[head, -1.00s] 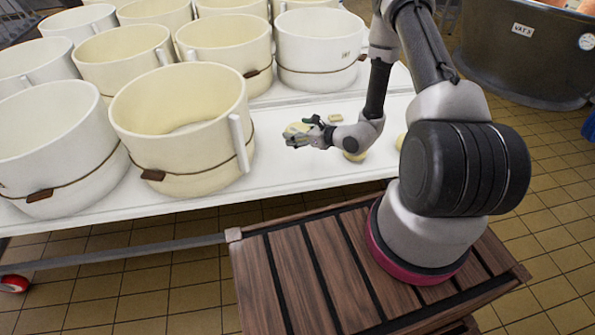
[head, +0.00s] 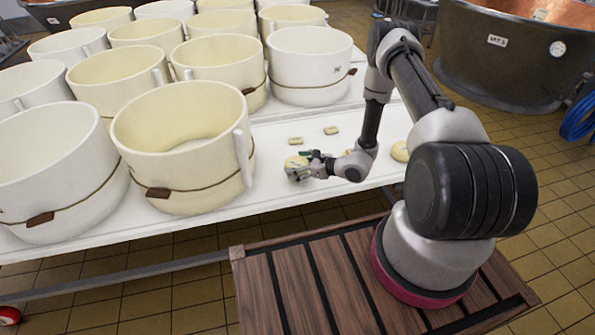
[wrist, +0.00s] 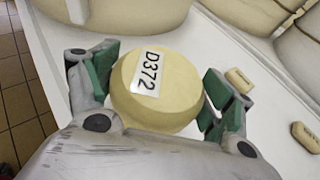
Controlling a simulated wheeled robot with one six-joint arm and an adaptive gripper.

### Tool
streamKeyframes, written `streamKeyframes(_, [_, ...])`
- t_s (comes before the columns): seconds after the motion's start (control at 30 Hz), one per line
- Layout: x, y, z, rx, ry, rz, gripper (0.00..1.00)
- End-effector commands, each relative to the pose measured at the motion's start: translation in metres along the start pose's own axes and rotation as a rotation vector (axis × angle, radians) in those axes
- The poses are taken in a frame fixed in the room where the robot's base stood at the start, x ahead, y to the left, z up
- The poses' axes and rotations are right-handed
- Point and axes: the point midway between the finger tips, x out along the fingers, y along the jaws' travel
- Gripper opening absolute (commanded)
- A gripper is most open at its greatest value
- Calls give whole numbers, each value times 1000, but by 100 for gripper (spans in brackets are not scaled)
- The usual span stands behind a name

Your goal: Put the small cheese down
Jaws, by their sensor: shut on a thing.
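The small cheese (wrist: 150,100) is a pale yellow round with a white label reading D372. In the wrist view it sits between the green-padded fingers of my gripper (wrist: 160,70), which is shut on it. In the head view the cheese (head: 295,161) shows partly behind my gripper (head: 299,167), low over the front part of the white table (head: 275,188). I cannot tell whether its underside touches the table. The gripper hides part of it.
A large cream mould (head: 185,145) with a strap stands left of my gripper, with several more behind. Two small labelled blocks (head: 295,141) (head: 331,130) lie behind the gripper. Another yellow cheese (head: 400,151) lies right of my forearm. The table's front edge is close.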

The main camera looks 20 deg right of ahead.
Motion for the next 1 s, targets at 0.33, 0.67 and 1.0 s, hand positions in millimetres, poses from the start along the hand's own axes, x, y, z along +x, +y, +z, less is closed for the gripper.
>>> streamKeyframes(0.33, [10, 0, -24, 0, -1, 0, 44])
streamKeyframes(0.67, [11, 0, -27, 1, 1, 0, 100])
streamKeyframes(1.0, [11, 0, -26, 1, 1, 0, 100])
